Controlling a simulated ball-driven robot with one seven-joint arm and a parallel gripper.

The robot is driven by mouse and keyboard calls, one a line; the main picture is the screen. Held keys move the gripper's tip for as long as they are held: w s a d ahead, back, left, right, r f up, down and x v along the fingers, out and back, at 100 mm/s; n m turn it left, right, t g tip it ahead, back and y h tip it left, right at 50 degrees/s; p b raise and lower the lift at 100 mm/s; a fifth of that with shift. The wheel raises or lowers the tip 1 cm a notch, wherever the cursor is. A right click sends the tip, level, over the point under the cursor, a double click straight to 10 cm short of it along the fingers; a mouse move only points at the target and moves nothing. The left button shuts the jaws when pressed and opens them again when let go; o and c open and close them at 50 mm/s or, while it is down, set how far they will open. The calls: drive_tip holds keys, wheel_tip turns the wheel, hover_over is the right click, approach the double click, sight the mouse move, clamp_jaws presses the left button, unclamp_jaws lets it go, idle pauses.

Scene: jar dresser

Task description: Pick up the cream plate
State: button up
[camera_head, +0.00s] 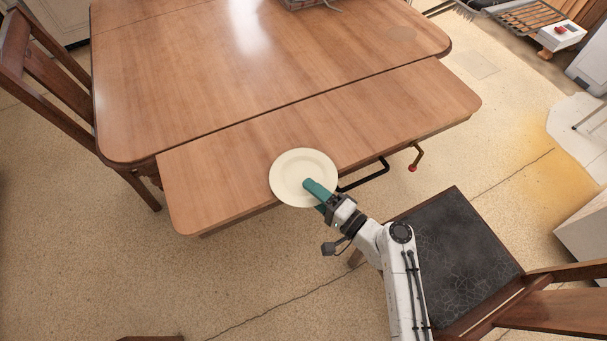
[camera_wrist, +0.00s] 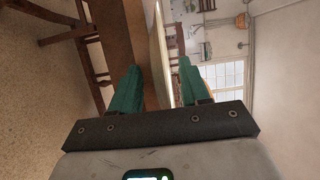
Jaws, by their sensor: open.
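The round cream plate (camera_head: 290,172) lies at the front edge of the wooden table (camera_head: 230,110), with its near rim reaching past that edge. My gripper (camera_head: 315,190) has teal fingers and comes in from the lower right at the plate's near right rim. One finger shows over the plate and hides a small part of it. In the wrist view my gripper (camera_wrist: 160,82) is open, its two fingers apart. A thin pale strip between them looks like the plate (camera_wrist: 160,45) seen edge-on; whether a finger touches it I cannot tell.
A chair with a dark seat (camera_head: 455,250) stands at the lower right, close to my arm. Another wooden chair (camera_head: 45,75) is at the left. A black crank handle (camera_head: 367,177) juts from under the table edge. A basket (camera_head: 303,4) sits at the table's back.

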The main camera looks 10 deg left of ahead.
clamp_jaws()
idle(0.3)
drive_tip(key=shift+r, duration=0.15)
